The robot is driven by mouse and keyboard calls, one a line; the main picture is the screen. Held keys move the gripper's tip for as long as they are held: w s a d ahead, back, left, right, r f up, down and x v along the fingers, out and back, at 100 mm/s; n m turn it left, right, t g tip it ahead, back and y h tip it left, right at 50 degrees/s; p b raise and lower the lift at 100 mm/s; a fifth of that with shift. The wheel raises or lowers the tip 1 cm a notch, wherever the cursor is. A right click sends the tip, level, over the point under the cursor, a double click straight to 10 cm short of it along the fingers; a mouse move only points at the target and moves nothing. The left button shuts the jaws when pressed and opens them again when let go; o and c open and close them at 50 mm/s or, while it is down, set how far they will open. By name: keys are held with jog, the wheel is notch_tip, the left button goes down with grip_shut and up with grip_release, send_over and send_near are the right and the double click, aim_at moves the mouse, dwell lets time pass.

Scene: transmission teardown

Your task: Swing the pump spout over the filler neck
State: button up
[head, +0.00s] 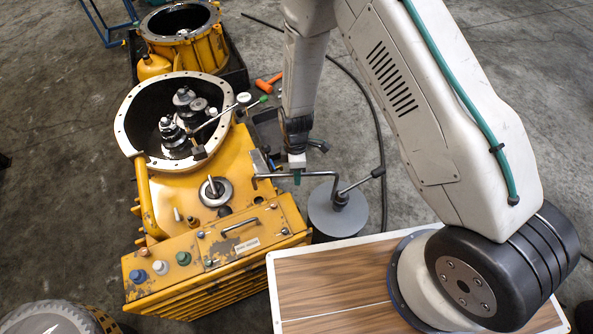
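The pump (337,212) has a round grey base on the floor, right of the yellow transmission housing (235,165). Its thin metal spout (270,176) runs left from the post, and its bent end is near the housing's right edge. A dark-gripped handle (358,184) points up and right. My gripper (297,178) points down, with teal fingertips at the middle of the spout, overlapping it. The far finger is hidden, so I cannot tell whether they are closed on it. On the housing top are a dark round opening (225,211) and a small fitting; which is the filler neck is unclear.
A second yellow housing (185,35) stands in a dark tray behind. A wood-topped surface (330,285) is at front right.

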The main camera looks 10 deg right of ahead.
notch_tip(320, 180, up, 8)
jog(key=w, duration=0.1)
jog(key=shift+w+f, duration=0.15)
jog(key=shift+w, duration=0.15)
jog(key=shift+d, duration=0.1)
dwell(0.5)
